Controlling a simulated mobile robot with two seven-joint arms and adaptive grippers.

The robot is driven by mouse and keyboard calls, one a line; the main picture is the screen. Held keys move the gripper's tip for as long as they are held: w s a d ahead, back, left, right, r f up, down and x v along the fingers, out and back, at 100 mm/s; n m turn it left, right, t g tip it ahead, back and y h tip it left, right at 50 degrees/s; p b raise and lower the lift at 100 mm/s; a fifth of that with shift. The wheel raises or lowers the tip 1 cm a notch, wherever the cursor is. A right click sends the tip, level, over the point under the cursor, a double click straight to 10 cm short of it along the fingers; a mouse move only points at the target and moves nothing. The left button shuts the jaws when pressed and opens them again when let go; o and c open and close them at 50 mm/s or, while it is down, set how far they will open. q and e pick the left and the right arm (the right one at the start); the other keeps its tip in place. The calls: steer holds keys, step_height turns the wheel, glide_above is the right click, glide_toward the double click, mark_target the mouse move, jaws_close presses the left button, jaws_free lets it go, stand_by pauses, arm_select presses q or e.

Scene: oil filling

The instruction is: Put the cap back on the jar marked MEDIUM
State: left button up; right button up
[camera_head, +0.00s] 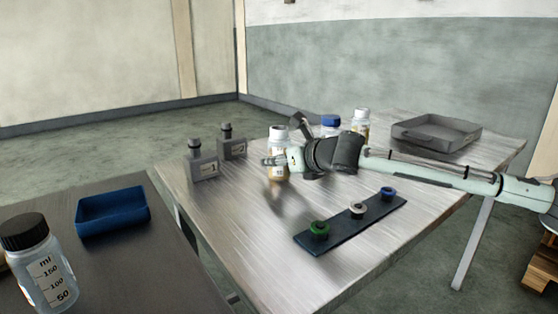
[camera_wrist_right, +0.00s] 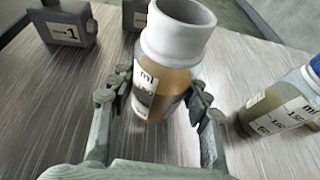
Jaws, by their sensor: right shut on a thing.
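My right gripper (camera_head: 283,159) is shut on a jar (camera_head: 278,173) with a white top and amber contents. In the right wrist view the gripper (camera_wrist_right: 157,108) has one finger on each side of this jar (camera_wrist_right: 150,75). The jar's top is a white ring with a greyish inside, and its label is partly hidden. I cannot read MEDIUM on any jar. A blue-topped jar (camera_head: 330,121) and another white-topped jar (camera_head: 360,117) stand behind my arm. Green (camera_head: 320,228), white (camera_head: 357,209) and blue (camera_head: 388,193) cap-like rings sit on a dark strip (camera_head: 340,231). My left gripper is out of view.
Two grey canisters (camera_head: 202,166) (camera_head: 233,149) stand at the table's left edge. A grey tray (camera_head: 435,133) lies at the back right. On the dark table at left are a blue tray (camera_head: 112,211) and a black-capped jar (camera_head: 43,268). The metal table's front is clear.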

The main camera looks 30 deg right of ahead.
mark_target(284, 141)
steer(key=shift+r, duration=0.15)
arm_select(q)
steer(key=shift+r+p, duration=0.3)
arm_select(e)
steer(key=shift+r, duration=0.75)
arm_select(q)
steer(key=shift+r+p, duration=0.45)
arm_select(e)
step_height(284, 141, up, 2)
steer(key=shift+r, duration=0.25)
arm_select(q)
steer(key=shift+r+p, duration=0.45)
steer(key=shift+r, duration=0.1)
arm_select(e)
steer(key=s+a+r, duration=0.4)
steer(key=a+r, duration=0.2)
steer(key=a, duration=0.4)
steer(key=shift+a+r, duration=0.35)
steer(key=shift+a, duration=0.05)
